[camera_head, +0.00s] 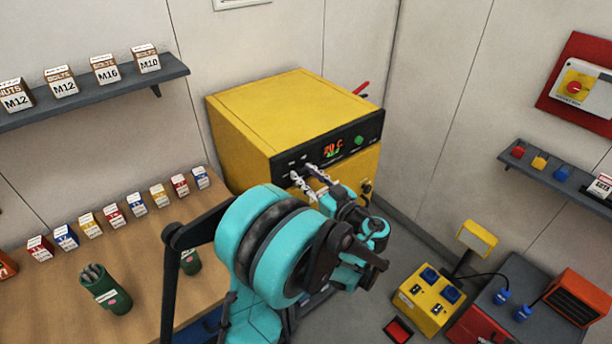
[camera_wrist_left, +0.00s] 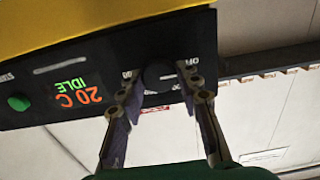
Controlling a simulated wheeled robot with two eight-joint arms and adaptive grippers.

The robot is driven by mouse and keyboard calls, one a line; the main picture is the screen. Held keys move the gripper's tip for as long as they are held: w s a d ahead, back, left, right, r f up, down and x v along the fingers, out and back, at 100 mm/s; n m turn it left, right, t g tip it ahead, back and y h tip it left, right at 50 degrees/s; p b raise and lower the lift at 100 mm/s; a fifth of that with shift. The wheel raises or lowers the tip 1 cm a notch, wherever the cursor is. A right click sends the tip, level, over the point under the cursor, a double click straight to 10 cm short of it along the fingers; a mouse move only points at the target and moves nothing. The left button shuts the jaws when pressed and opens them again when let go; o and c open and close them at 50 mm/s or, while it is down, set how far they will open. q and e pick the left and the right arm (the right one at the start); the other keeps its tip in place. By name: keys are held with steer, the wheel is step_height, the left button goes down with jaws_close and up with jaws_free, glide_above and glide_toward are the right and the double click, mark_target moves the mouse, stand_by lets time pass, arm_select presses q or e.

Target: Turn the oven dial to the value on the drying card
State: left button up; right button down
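The yellow oven (camera_head: 265,115) stands in the corner with a black front panel. The dark round dial (camera_wrist_left: 158,77) sits on the panel beside the display, near an OFF mark. My left gripper (camera_head: 309,178) is at the panel; in the left wrist view its fingers (camera_wrist_left: 158,84) stand apart, one each side of the dial, with gaps showing. The dial is hidden in the head view. I cannot make out a drying card. My right gripper is out of view.
A green start button (camera_head: 359,140) is on the panel. A wooden bench (camera_head: 50,300) with small labelled boxes and a green cup (camera_head: 105,290) lies left. Shelves hang on both walls. A yellow socket box (camera_head: 428,300) and a grey cart stand at lower right.

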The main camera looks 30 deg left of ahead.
arm_select(q)
steer(key=c, duration=0.3)
steer(key=shift+c, duration=0.3)
steer(key=shift+m, duration=0.4)
steer(key=m+b, duration=0.1)
steer(key=m, duration=0.3)
steer(key=shift+f+m, duration=0.1)
steer(key=shift+m, duration=0.2)
steer(key=m+b, duration=0.1)
steer(key=m, duration=0.5)
steer(key=shift+w+b, duration=0.15)
steer(key=shift+b, duration=0.2)
steer(key=m+b, duration=0.1)
steer(key=m, duration=0.5)
steer(key=shift+d+f+m, duration=0.1)
steer(key=shift+f+m, duration=0.05)
steer(key=shift+m, duration=0.15)
steer(key=m, duration=0.5)
steer(key=shift+f+m, duration=0.1)
steer(key=shift+m, duration=0.3)
